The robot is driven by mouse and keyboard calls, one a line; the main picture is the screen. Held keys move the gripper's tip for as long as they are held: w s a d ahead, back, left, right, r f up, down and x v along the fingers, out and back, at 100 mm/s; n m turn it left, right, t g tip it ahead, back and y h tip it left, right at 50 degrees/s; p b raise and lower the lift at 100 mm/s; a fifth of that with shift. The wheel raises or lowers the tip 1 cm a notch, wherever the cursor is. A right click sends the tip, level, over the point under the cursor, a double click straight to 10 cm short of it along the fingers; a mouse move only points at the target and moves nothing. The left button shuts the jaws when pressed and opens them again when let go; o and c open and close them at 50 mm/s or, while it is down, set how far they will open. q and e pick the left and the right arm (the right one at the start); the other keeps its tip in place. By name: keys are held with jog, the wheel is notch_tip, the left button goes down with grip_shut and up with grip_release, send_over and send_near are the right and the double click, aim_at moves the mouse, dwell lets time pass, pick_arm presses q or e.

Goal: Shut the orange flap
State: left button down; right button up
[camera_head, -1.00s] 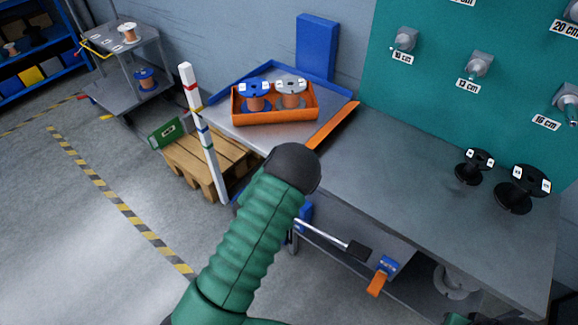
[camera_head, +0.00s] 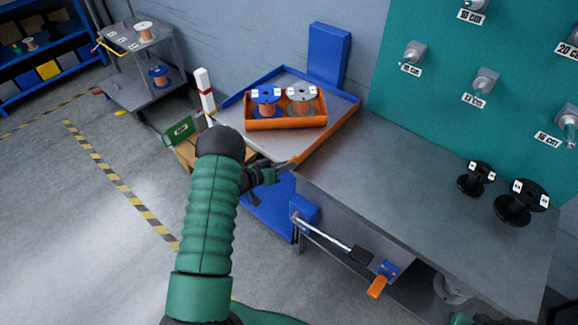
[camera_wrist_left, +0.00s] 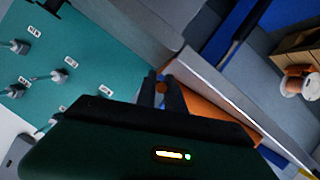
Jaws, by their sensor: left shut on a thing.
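The orange flap (camera_head: 328,133) is a narrow strip along the right edge of the grey, blue-rimmed tray (camera_head: 345,108), beside the workbench. My left gripper (camera_head: 287,169) is at the near end of the flap, its jaws shut on it. In the left wrist view the flap (camera_wrist_left: 208,112) slopes away to the right of the fingers (camera_wrist_left: 165,92), and a small orange piece shows between them. My forearm hides part of the area left of the tray. My right gripper is not in view.
An orange bin (camera_head: 290,123) with a blue and a grey spool stands on the tray. The grey workbench (camera_head: 400,190) holds two black spools (camera_head: 520,203) at right. A white post (camera_head: 204,90) stands left of the tray. A crank handle (camera_head: 335,240) sticks out below the bench.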

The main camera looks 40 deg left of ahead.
pick_arm(q)
jog(key=shift+s+a+f+n+h, duration=0.1)
jog(key=shift+a+f+n+h, duration=0.25)
jog(key=shift+n, duration=0.35)
jog(key=c, duration=1.6)
grip_release()
jog(key=shift+o, duration=0.7)
jog(key=shift+a+r, duration=0.1)
jog(key=shift+a, duration=0.05)
jog(key=p+v, duration=0.1)
jog(key=v, duration=1.5)
jog(key=shift+s+a, duration=0.25)
jog(key=shift+a, duration=0.05)
